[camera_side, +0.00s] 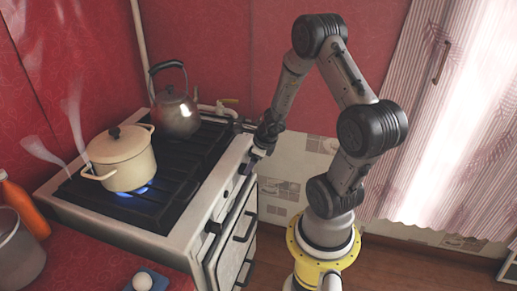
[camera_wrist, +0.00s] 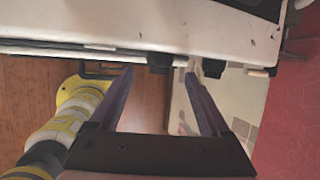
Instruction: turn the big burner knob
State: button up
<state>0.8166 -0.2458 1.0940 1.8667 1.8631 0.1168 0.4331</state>
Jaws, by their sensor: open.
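The stove (camera_side: 185,217) has dark knobs along its front edge. In the wrist view one black knob (camera_wrist: 160,63) shows just beyond and between my fingertips, and a second, slightly narrower black knob (camera_wrist: 212,68) is just right of the right finger. The first looks like the big burner knob, though the size difference is small. My gripper (camera_wrist: 160,74) is open, with nothing between its fingers; contact with the knob cannot be made out. In the side view my gripper (camera_side: 263,142) is at the stove's far front corner and hides part of the knobs there.
A cream pot (camera_side: 122,165) stands over a blue flame (camera_side: 142,189), with steam nearby. A grey kettle (camera_side: 176,116) stands at the back of the stove. Oven door handles (camera_side: 240,215) stick out below the knobs.

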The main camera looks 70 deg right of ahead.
jog(key=v, duration=0.8)
dwell(0.4)
